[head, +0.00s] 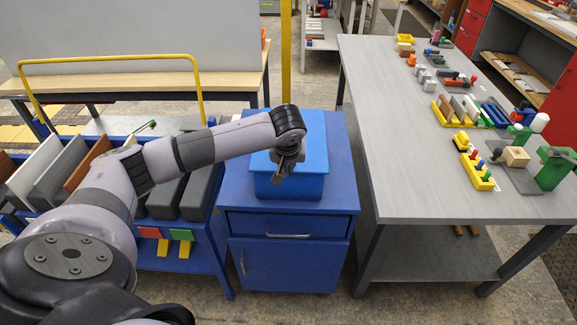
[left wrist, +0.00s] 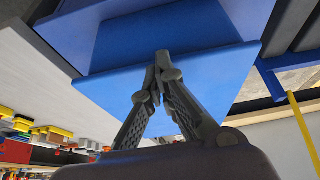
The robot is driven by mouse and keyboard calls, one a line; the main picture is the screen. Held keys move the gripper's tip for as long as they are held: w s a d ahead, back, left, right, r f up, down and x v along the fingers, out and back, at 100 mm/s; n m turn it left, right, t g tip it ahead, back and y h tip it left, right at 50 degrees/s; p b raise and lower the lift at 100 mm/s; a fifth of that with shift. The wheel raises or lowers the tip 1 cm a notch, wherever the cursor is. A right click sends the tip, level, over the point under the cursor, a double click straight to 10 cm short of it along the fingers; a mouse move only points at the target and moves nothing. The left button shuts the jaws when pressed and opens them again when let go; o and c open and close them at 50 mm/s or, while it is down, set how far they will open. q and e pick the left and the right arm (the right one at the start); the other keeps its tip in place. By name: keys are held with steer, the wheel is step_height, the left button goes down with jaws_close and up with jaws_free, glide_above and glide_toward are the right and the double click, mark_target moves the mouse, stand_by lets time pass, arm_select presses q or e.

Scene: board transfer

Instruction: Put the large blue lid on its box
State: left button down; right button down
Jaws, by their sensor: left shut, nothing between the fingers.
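The large blue box (head: 290,188) stands on top of the blue cabinet. The lighter blue lid (head: 311,135) lies flat over it, with its front edge slightly wider than the box front. Whether it is fully seated cannot be told. In the left wrist view the lid (left wrist: 110,90) is a broad blue slab with the box face (left wrist: 150,35) against it. My left gripper (head: 282,174) is at the lid's front edge, fingertips together and empty. In the wrist view its closed fingertips (left wrist: 162,62) overlap the lid; contact cannot be told. My right gripper is not in view.
The blue cabinet (head: 235,190) has bare margin around the box. A grey worktable (head: 400,140) with several small parts and fixtures stands to the right. A blue rack (head: 205,240) holding grey and brown boards stands left, beneath my arm. A yellow post (head: 286,50) rises behind.

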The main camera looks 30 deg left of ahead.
arm_select(q)
steer(key=shift+s, duration=0.1)
stand_by(0.3)
steer(key=p+v, duration=0.3)
steer(key=v, duration=0.4)
steer(key=shift+w+r+p, duration=0.25)
steer(key=shift+r+p, duration=0.05)
steer(key=shift+p, duration=0.1)
stand_by(0.5)
stand_by(0.6)
